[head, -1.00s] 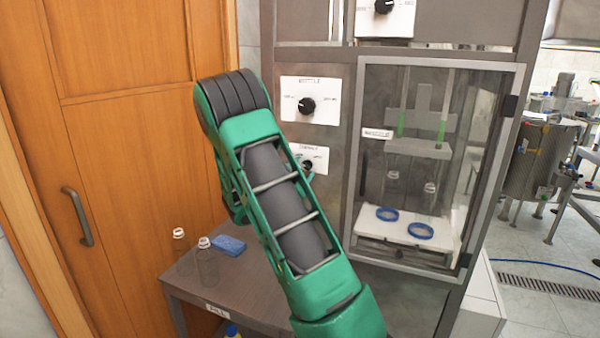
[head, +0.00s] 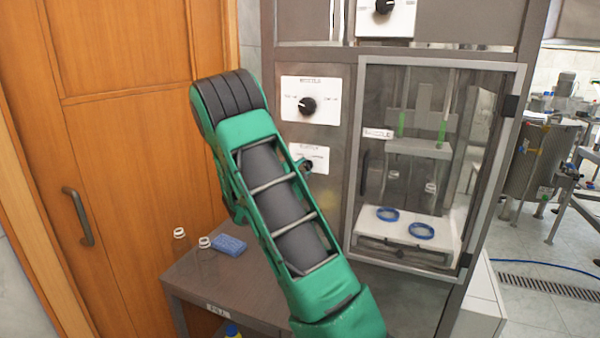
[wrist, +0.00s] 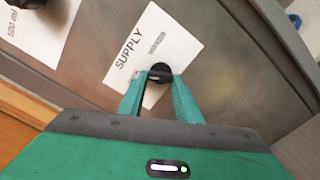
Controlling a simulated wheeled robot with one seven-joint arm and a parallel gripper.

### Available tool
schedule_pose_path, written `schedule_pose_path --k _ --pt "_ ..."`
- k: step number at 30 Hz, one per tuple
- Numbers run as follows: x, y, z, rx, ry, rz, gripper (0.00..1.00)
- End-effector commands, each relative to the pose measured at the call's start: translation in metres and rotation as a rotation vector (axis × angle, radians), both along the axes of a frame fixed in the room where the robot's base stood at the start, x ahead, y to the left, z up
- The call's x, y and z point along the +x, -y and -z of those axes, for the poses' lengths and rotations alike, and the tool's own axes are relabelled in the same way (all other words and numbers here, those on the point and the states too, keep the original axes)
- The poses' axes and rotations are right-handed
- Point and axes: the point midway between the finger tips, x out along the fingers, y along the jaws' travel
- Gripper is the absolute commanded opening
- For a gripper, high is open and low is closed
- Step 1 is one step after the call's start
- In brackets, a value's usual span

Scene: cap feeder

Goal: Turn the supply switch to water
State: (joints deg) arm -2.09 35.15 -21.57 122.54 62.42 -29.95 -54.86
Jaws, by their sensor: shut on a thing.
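The supply switch is a black knob (wrist: 159,72) on a white plate marked SUPPLY (wrist: 135,50) in the wrist view. My gripper (wrist: 158,80) has its two green fingers shut on the knob, one on each side. In the head view the supply plate (head: 316,157) shows on the grey panel below another knob plate, and my green arm hides part of it. The fingers are mostly hidden there. The plate's smaller lettering is too blurred to read.
Another black knob (head: 306,106) sits on the plate just above. A glass-doored cabinet (head: 520,90) with blue rings stands to the right. A wooden door (head: 130,150) is at left.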

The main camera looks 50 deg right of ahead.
Motion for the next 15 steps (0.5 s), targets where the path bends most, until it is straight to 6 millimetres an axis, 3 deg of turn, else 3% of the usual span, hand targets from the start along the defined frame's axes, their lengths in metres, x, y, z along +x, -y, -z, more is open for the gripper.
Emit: schedule_pose_path --k 15 --pt "0.0008 -0.0011 -0.0010 0.190 0.450 0.000 0.09"
